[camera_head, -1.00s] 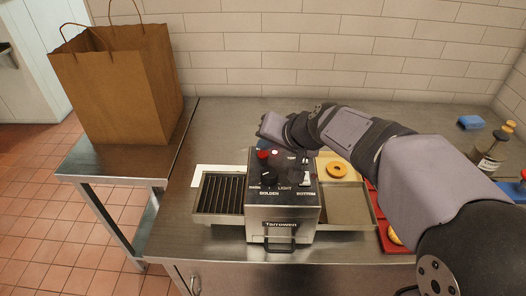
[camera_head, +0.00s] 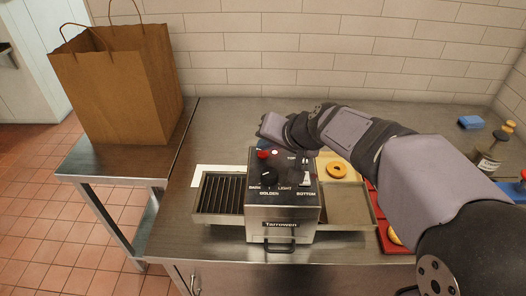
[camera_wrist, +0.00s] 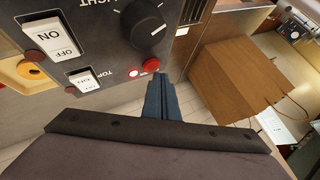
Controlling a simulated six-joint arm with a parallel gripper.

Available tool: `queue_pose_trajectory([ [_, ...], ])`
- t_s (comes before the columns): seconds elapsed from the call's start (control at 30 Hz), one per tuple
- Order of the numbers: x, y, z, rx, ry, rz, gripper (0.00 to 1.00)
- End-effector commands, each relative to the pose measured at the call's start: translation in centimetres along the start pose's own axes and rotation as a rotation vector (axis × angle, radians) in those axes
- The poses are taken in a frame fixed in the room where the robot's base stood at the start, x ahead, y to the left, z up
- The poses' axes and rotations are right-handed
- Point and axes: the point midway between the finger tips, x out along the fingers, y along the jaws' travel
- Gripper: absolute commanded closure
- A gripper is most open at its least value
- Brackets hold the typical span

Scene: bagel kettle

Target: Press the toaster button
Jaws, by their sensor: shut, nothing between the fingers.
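The toaster (camera_head: 285,212) is a steel box with a black sloped control panel, standing on the counter. Its red button (camera_head: 263,154) is at the panel's far left corner, beside a small pale light (camera_head: 275,153). In the wrist view the red button (camera_wrist: 150,65) is just beyond the fingertips, with the dial (camera_wrist: 143,24) and two white switches (camera_wrist: 82,79) nearby. My gripper (camera_wrist: 158,80) is shut and empty, its blue fingers pointing at the button. I cannot tell whether they touch it. In the head view the fingertips are not clear.
A wire rack (camera_head: 219,194) sticks out left of the toaster and a metal tray (camera_head: 346,208) right of it. A bagel (camera_head: 337,170) lies on a board behind. A paper bag (camera_head: 118,85) stands on the left table. A blue sponge (camera_head: 471,122) and bottles are at right.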

Motion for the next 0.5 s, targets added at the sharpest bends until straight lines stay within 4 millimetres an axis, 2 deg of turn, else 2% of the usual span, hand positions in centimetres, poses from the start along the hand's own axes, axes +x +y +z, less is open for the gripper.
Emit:
queue_pose_trajectory([
  [0.5,0.39,0.28,0.28,0.000,0.000,0.000,1.00],
])
